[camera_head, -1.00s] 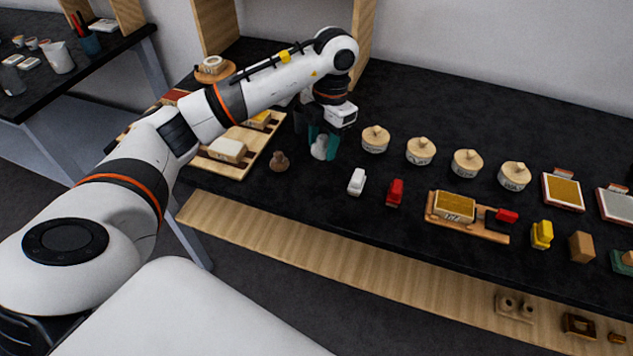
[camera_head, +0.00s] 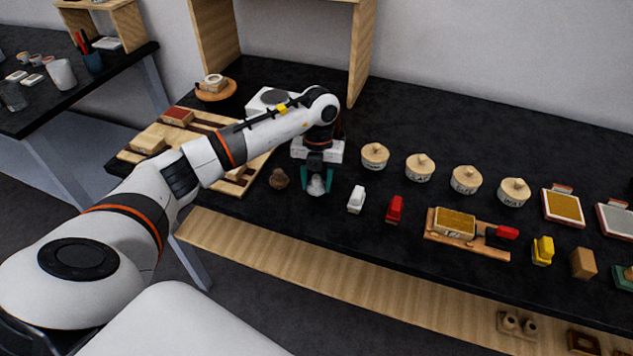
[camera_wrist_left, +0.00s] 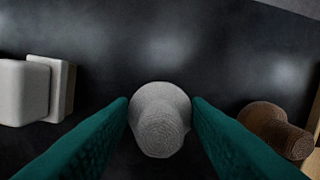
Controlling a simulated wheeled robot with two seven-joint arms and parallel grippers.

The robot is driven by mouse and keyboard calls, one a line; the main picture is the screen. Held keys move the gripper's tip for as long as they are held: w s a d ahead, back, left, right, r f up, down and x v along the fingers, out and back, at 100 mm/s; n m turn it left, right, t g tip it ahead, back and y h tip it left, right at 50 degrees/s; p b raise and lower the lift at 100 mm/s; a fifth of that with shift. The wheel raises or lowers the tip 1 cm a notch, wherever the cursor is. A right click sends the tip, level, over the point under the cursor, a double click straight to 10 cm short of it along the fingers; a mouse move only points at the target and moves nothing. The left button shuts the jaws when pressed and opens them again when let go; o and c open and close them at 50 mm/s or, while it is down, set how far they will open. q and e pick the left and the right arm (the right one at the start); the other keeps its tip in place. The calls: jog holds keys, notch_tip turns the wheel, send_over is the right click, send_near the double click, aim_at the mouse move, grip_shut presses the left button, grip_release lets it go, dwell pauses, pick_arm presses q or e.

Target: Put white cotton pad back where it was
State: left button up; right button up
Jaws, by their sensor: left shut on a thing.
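The white cotton pad (camera_head: 317,186) is a small, rounded, knobbed piece at the front of the black table, between a brown pad and a white block. My left gripper (camera_head: 317,182) points down over it, with its teal fingers shut on the pad's sides. In the left wrist view the pad (camera_wrist_left: 160,118) sits between the two fingers, close to the dark tabletop. Whether its underside touches the table cannot be told. My right gripper is not in view.
The brown pad (camera_head: 279,179) stands just left and the white block (camera_head: 356,199) just right of the gripper. A red block (camera_head: 395,209) and several round lidded wooden pots stand farther right. A wooden tray (camera_head: 245,180) lies left. The black table (camera_head: 330,229) is bare in front.

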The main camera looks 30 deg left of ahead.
pick_arm(q)
jog(key=shift+f, duration=0.7)
jog(key=shift+f, duration=0.15)
jog(key=o, duration=0.9)
